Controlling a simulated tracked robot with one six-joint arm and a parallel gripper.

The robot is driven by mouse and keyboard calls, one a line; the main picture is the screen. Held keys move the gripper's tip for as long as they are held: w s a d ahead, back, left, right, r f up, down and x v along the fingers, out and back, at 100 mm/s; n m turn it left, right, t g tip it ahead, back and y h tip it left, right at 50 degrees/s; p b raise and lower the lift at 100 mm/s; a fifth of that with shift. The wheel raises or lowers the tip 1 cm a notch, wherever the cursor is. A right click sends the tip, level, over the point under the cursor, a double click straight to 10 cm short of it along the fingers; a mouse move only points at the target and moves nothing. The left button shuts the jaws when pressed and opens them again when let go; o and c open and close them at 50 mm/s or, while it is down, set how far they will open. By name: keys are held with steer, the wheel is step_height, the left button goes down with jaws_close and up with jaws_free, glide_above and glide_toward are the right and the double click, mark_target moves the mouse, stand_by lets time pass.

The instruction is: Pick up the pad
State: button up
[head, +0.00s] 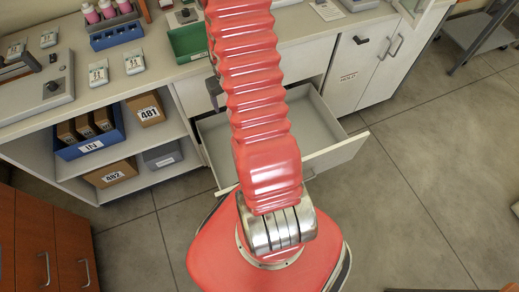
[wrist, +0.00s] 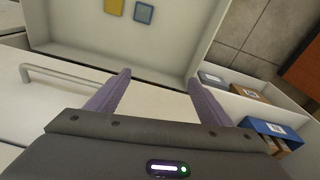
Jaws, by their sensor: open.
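In the wrist view, a yellow flat piece (wrist: 114,6) and a blue-framed square piece with a pale middle (wrist: 144,13) lie side by side in an open white drawer (wrist: 175,62). I cannot tell which of them is the pad. My gripper (wrist: 159,76) is open and empty, its two purple fingers apart and pointing toward the drawer. Both pieces are beyond the fingertips, apart from them.
A shelf beside the drawer holds a blue bin (head: 95,147), a box marked 481 (head: 148,108), a box marked 482 (head: 108,174) and a grey box (head: 162,157).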

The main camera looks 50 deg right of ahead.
steer(key=s+d+f, duration=0.2)
steer(key=s+f, duration=0.1)
steer(key=f, duration=0.3)
steer(key=s+d+f+m, duration=0.1)
steer(key=s+f, duration=0.3)
steer(key=f, duration=0.3)
steer(key=s+d+f+g, duration=0.1)
steer(key=s+d+f, duration=0.1)
steer(key=f, duration=0.5)
steer(key=shift+s+d+f+m+y, duration=0.15)
steer(key=shift+s+d+m+y, duration=0.2)
steer(key=shift+s, duration=0.4)
steer(key=shift+f, duration=4.25)
steer(key=shift+w+a+f, duration=0.15)
steer(key=shift+f, duration=2.5)
steer(key=shift+c, duration=0.2)
